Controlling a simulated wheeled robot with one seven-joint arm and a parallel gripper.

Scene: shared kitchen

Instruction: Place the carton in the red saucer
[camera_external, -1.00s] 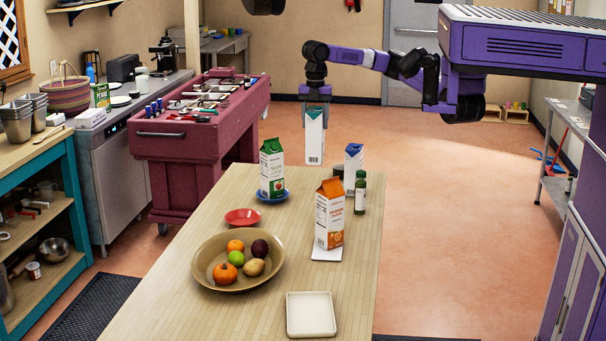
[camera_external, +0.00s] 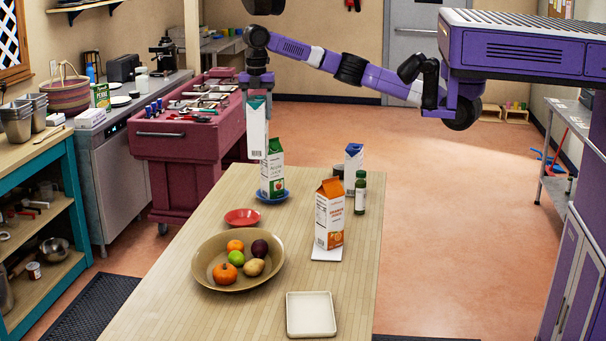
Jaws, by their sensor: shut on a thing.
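My gripper (camera_external: 258,84) is shut on a white carton with a teal top (camera_external: 257,128). It holds the carton upright in the air near the far left end of the wooden table. The small red saucer (camera_external: 242,217) lies on the table, nearer the camera than the held carton and lower in the picture. The saucer is empty. The lower right part of the held carton overlaps the top of a green-topped carton in the picture; I cannot tell the exact gap between them.
The green-topped carton (camera_external: 273,172) stands on a blue saucer (camera_external: 272,197). An orange-topped carton (camera_external: 329,214) stands on a white coaster. A blue-topped carton (camera_external: 353,165), a dark can and a green bottle (camera_external: 360,193) stand right. A fruit bowl (camera_external: 211,278) and square dish (camera_external: 310,314) lie nearer.

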